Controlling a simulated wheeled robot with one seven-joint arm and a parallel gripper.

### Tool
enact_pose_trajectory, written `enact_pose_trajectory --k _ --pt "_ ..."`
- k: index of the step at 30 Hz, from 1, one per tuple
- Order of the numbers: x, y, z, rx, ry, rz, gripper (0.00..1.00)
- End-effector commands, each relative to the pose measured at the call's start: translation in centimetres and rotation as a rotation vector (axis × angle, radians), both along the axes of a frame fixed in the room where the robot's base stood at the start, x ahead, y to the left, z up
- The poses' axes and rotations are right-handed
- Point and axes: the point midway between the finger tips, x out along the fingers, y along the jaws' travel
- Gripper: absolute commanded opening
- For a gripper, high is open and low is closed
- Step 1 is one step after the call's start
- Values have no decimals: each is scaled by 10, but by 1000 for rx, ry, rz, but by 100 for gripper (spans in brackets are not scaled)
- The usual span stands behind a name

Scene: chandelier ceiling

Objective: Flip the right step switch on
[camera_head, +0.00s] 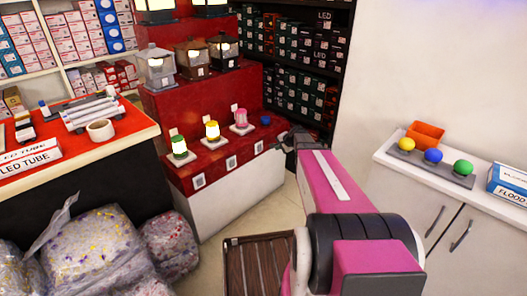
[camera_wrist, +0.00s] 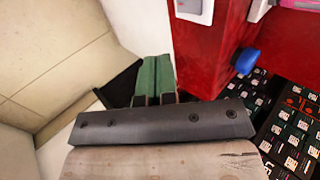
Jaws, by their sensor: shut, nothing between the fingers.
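The red stepped display (camera_head: 200,92) stands in the middle of the head view. Several small white plates sit on the front of its lowest step. The right plate (camera_head: 258,147) is below the pink lantern (camera_head: 241,117); whether it is on or off is too small to tell. In the wrist view a white plate with a grey centre (camera_wrist: 194,9) on the red face is cut by the top edge. My gripper (camera_wrist: 157,76) has its green fingers together, empty, left of and below that plate and apart from it. In the head view my arm partly hides the gripper (camera_head: 284,142) near the step's right end.
A blue knob (camera_head: 265,120) sits at the step's right end; it also shows in the wrist view (camera_wrist: 246,61). Dark shelves of boxes (camera_head: 300,70) stand behind. A white cabinet (camera_head: 425,195) is at right. Stuffed plastic bags (camera_head: 100,255) lie at left.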

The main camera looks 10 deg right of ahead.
Motion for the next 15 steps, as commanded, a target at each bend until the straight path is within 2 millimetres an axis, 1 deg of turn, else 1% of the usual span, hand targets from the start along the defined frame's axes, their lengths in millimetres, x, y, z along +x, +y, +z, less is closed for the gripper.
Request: enact_pose_trajectory --k 5,8,15 --pt "2 2 -3 -1 0 2 0" --pt "8 5 -10 -1 2 3 0" --pt "32 22 -41 -2 2 4 0"
